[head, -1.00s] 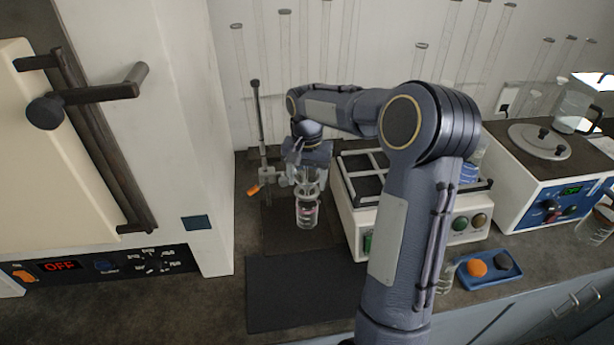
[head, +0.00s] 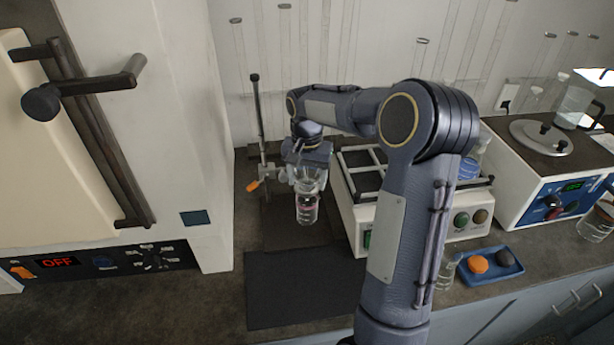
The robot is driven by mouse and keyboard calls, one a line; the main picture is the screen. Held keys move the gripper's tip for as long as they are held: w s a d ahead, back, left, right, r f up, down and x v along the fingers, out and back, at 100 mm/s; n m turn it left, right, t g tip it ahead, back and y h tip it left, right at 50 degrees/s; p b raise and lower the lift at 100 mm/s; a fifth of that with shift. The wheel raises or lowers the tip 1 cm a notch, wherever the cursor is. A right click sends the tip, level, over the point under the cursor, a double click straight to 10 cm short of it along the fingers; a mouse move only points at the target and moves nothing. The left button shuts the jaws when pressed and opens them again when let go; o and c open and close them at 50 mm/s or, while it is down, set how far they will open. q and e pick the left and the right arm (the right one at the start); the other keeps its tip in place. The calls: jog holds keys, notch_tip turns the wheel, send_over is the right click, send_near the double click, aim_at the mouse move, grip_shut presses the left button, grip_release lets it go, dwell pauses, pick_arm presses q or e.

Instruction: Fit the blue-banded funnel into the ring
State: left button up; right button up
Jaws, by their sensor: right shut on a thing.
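My right gripper (head: 309,178) is shut on a clear glass funnel (head: 311,184) at the ring stand. The funnel's blue band cannot be made out. Below the funnel, a clear glass vessel (head: 307,212) with a reddish mark stands upright. The ring stand's dark rod (head: 258,115) rises left of the gripper. Its clamp (head: 267,173) has an orange-tipped handle (head: 253,186) and reaches toward the funnel. The ring itself is hard to tell from the glass and fingers, so I cannot tell whether the funnel touches it. My left gripper is not in view.
A white shaker with a grey frame (head: 365,160) stands close right of the gripper, partly behind my arm. A dark mat (head: 290,290) lies clear in front. A large white oven (head: 180,130) stands left. A blue tray (head: 492,274) with orange and dark pieces lies right.

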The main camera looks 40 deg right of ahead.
jog(key=shift+f, duration=0.25)
dwell(0.4)
jog(key=o, duration=1.1)
jog(key=shift+c, duration=0.2)
jog(key=shift+r+p, duration=2.6)
jog(key=shift+r, duration=0.45)
jog(key=shift+a, duration=0.1)
